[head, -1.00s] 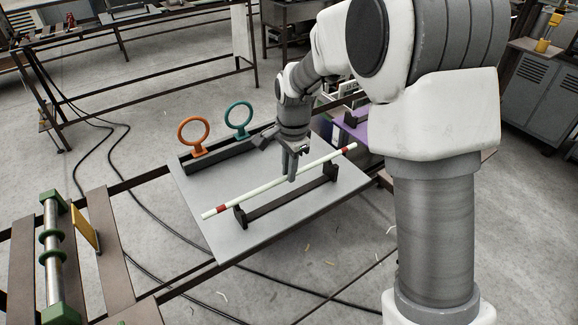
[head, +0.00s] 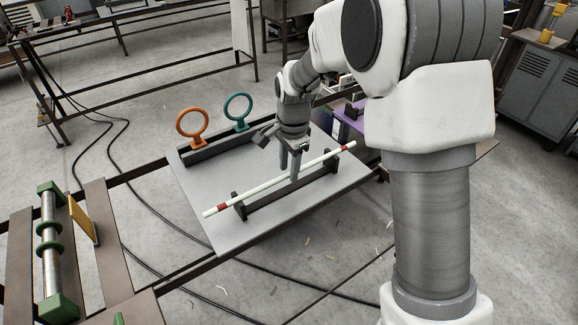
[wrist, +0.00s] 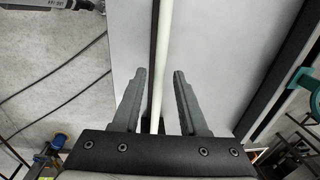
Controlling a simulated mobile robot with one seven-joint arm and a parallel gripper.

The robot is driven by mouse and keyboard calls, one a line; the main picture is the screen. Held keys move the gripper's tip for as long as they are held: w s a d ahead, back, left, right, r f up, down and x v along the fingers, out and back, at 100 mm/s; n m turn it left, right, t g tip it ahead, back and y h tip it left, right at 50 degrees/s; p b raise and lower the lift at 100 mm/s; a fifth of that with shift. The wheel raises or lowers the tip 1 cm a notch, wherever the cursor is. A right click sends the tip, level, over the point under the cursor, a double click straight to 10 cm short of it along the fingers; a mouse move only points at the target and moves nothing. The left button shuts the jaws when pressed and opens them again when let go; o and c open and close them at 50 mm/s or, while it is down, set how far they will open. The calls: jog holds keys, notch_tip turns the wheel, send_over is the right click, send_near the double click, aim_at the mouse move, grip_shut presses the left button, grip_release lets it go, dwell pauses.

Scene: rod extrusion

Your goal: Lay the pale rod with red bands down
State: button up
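The pale rod with red bands (head: 265,186) lies across the two upright end posts of a low dark rack (head: 290,196) on a grey board, and appears to rest on them. Its ends extend past both posts. My gripper (head: 290,167) points down at the middle of the rod. In the wrist view, my gripper (wrist: 160,100) is open, with the rod (wrist: 160,60) running between the fingers and a gap on each side. The rack's contact points under the rod are small and partly hidden.
An orange ring (head: 192,123) and a teal ring (head: 238,108) stand on a dark bar along the board's (head: 215,230) far edge. A roller with green ends (head: 50,245) and a yellow plate (head: 83,221) are at the left. The board's near part is clear.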

jog(key=shift+o, duration=0.3)
jog(key=shift+r, duration=0.1)
notch_tip(320, 180, up, 17)
jog(key=s+p, duration=0.1)
jog(key=shift+s+d, duration=0.15)
jog(key=shift+d, duration=0.3)
jog(key=shift+r, duration=0.15)
